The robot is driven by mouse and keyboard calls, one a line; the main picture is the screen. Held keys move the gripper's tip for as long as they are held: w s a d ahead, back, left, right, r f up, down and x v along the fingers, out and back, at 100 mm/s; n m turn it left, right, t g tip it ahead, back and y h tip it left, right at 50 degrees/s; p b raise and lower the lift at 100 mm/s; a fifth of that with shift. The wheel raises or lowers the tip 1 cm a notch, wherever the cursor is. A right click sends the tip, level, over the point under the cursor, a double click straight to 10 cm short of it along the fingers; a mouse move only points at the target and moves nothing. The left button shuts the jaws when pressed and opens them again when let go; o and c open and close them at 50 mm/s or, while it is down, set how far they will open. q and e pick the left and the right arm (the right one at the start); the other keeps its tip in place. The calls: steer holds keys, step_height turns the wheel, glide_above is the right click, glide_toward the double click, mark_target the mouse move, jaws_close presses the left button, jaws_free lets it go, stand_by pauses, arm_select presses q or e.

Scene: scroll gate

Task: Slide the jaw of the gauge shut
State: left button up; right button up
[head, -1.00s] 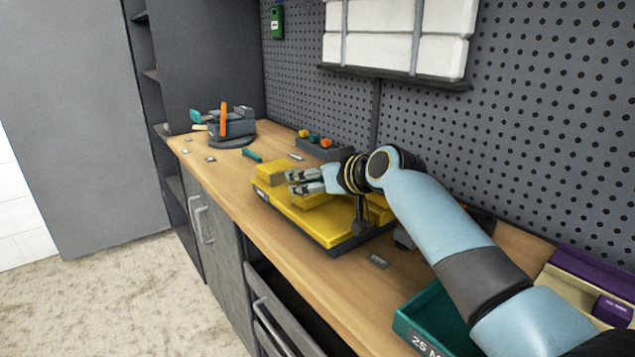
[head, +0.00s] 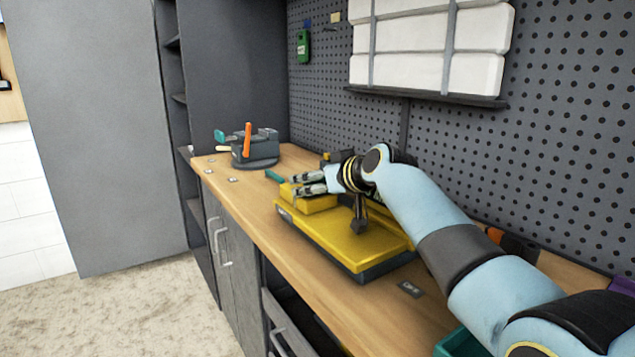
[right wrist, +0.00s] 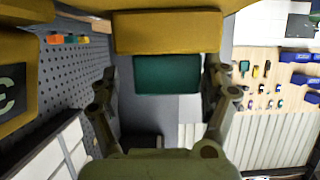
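The gauge is a yellow plate (head: 365,247) on a dark base on the bench. A raised yellow block (head: 318,204), seemingly the sliding jaw, stands near its far left end. A second yellow block (head: 287,190) shows just beyond it, partly hidden; any gap between them is too small to tell. My right gripper (head: 311,182) is over the near block, fingers spread and pointing left. In the right wrist view, its fingers (right wrist: 163,75) are wide apart, with a yellow block (right wrist: 168,32) beyond and a teal block between them in the picture. My left gripper is out of view.
A grey device with an orange handle (head: 247,140) stands at the bench's far end. A teal tray (head: 455,345) is at the near edge. A pegboard (head: 330,110) rises behind.

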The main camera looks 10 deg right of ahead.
steer(key=shift+s+a, duration=0.15)
steer(key=shift+a, duration=0.05)
steer(key=shift+s, duration=0.2)
steer(key=v, duration=1.1)
steer(key=shift+s+d+r, duration=0.15)
steer(key=shift+d+r, duration=0.1)
